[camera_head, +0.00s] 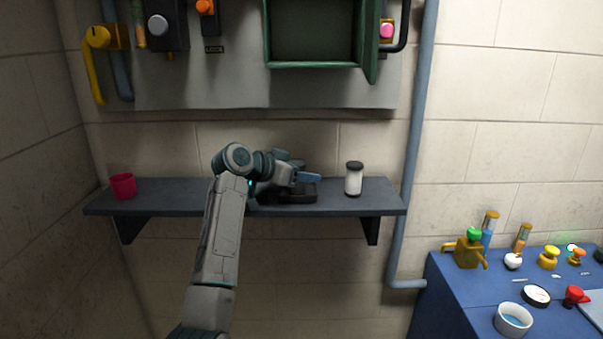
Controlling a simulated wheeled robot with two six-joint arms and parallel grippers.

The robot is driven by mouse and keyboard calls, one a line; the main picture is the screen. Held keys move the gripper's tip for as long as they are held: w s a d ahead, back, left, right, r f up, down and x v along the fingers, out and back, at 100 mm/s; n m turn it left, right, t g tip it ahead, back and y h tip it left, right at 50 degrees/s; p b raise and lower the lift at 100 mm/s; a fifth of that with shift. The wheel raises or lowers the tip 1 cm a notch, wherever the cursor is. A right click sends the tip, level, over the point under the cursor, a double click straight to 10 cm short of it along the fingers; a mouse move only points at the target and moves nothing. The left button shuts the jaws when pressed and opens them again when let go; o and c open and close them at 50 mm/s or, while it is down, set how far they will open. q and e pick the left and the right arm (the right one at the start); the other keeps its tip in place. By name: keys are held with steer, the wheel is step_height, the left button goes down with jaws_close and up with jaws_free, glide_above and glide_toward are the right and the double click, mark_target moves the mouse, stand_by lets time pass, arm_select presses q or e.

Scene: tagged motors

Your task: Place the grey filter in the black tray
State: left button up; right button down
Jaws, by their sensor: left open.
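A black tray (302,197) sits on the wall shelf, partly hidden by my left arm and gripper. My left gripper (308,178) is open over the tray, with its blue fingertip pointing right. A pale grey-white cylinder with dark ends (353,180) stands upright on the shelf right of the tray, apart from the gripper; it may be the grey filter. The inside of the tray is mostly hidden, so I cannot tell what lies in it. My right gripper is out of view.
A red cup (123,186) stands at the left end of the dark shelf (170,200). A panel with an open green cabinet (315,35) hangs above. A vertical pipe (415,130) runs by the shelf's right end. A blue bench (455,290) with several fittings stands at right.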

arm_select(q)
steer(key=shift+s+a+r, duration=0.1)
steer(key=shift+a+r, duration=0.05)
steer(key=shift+a, duration=0.05)
steer(key=b+v, duration=0.4)
steer(key=v, duration=0.7)
steer(key=shift+s+a, duration=0.15)
steer(key=shift+a, duration=0.1)
